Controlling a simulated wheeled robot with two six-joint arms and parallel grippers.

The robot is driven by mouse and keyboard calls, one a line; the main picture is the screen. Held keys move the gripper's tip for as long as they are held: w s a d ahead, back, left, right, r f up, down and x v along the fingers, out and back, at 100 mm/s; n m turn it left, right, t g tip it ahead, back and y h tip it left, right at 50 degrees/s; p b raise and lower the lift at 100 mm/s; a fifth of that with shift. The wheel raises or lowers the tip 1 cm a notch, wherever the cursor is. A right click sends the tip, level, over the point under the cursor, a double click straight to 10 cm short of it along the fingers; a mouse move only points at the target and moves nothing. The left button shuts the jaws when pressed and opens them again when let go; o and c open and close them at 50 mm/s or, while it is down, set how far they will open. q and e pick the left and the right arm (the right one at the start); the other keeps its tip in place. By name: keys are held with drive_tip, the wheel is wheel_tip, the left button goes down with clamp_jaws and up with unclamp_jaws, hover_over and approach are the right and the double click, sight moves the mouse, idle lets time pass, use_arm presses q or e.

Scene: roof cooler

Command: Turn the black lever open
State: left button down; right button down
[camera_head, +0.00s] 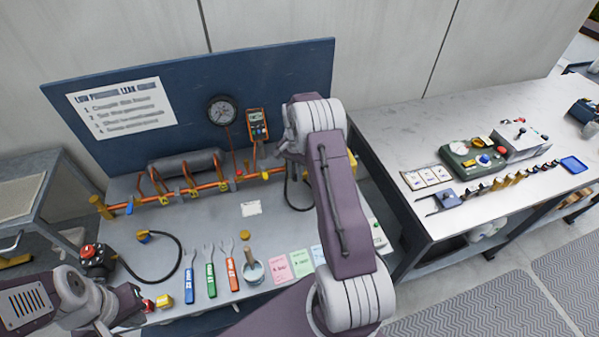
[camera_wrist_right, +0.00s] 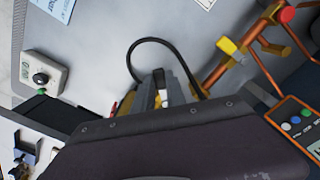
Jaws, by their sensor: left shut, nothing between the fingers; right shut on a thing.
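My right gripper (camera_wrist_right: 161,92) is shut on a narrow dark thing that fits the black lever; the fingers hide most of it, so its angle cannot be told. In the head view my right arm covers this gripper and the lever, at the right end of the copper pipe rack (camera_head: 205,186). A black hose (camera_wrist_right: 150,42) loops just beyond the fingers in the wrist view. My left gripper (camera_head: 132,306) is shut and empty at the lower left of the bench, apart from the pipes.
A pressure gauge (camera_head: 222,111) and an orange meter (camera_head: 257,124) are on the blue back panel (camera_head: 285,70). A yellow valve handle (camera_wrist_right: 229,46) is near the right gripper. A side table (camera_head: 400,125) stands right.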

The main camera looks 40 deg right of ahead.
drive_tip(key=shift+w+a+m+p, duration=0.15)
drive_tip(key=shift+w+m, duration=0.4)
drive_tip(key=shift+m, duration=0.8)
drive_tip(key=shift+w+m+p, duration=0.1)
drive_tip(key=shift+w+m, duration=0.4)
drive_tip(key=shift+m, duration=0.8)
drive_tip(key=shift+w+a+m+p, duration=0.15)
drive_tip(key=shift+w+m, duration=0.4)
drive_tip(key=shift+m, duration=0.8)
drive_tip(key=shift+d, duration=0.1)
drive_tip(key=c, duration=1.4)
unclamp_jaws()
drive_tip(key=shift+o, duration=0.2)
wheel_tip(320, 180, up, 9)
drive_tip(key=b, duration=0.1)
